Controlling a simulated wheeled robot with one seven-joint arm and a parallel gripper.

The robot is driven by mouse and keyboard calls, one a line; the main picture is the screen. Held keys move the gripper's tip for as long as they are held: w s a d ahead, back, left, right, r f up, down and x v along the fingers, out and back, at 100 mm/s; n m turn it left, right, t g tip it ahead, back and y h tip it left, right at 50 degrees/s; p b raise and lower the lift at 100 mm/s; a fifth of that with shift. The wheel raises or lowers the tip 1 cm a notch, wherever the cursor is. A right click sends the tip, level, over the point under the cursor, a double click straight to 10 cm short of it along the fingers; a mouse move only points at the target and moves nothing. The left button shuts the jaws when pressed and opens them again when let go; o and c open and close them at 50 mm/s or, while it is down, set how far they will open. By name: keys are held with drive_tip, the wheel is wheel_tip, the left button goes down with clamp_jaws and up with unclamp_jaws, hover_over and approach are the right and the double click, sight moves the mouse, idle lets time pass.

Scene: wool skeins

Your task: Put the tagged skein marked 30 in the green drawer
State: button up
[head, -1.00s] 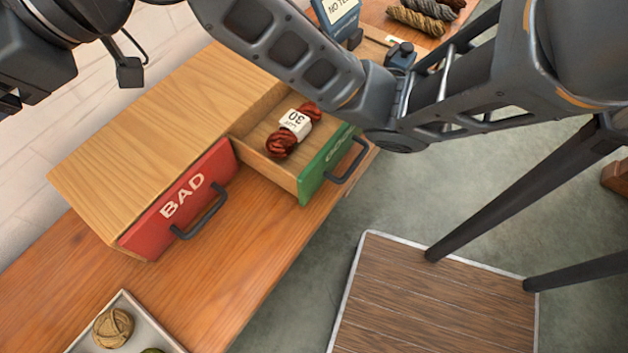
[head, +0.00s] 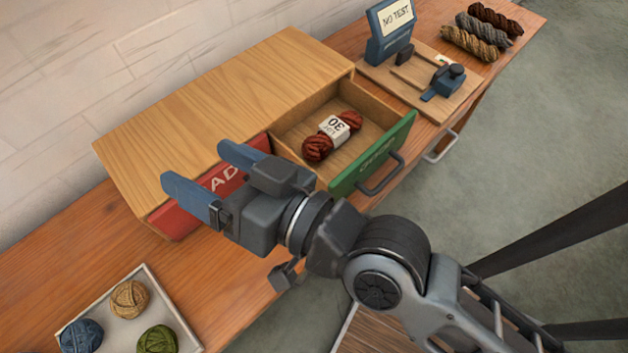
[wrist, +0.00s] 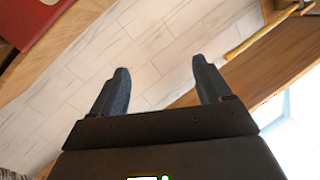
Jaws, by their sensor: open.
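The tagged skein marked 30 (head: 332,135) is dark red with a white band. It lies inside the green drawer (head: 372,158), which stands pulled out of the wooden cabinet (head: 225,105). My gripper (head: 208,172) is open and empty in front of the red drawer (head: 230,182), to the left of the green drawer and apart from the skein. It hides part of the red drawer's lettering. In the wrist view its two fingers (wrist: 162,85) stand apart with nothing between them.
A test device (head: 390,35) with a "NO TEST" screen stands right of the cabinet. Several twisted skeins (head: 480,32) lie behind it. A white tray (head: 185,335) with balls of yarn sits at the front left of the wooden table (head: 50,250).

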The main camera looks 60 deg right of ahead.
drive_tip(key=s+d+f+n+g, duration=0.1)
drive_tip(key=s+d+f+n, duration=0.1)
drive_tip(key=s, duration=0.8)
drive_tip(key=s+d+f+n+g, duration=0.1)
drive_tip(key=s+d, duration=0.4)
drive_tip(key=s, duration=0.6)
wheel_tip(320, 180, down, 3)
drive_tip(key=shift+d+r+n+g, duration=0.2)
drive_tip(key=shift+n+g, duration=0.2)
drive_tip(key=shift+n, duration=0.5)
drive_tip(key=shift+c, duration=0.2)
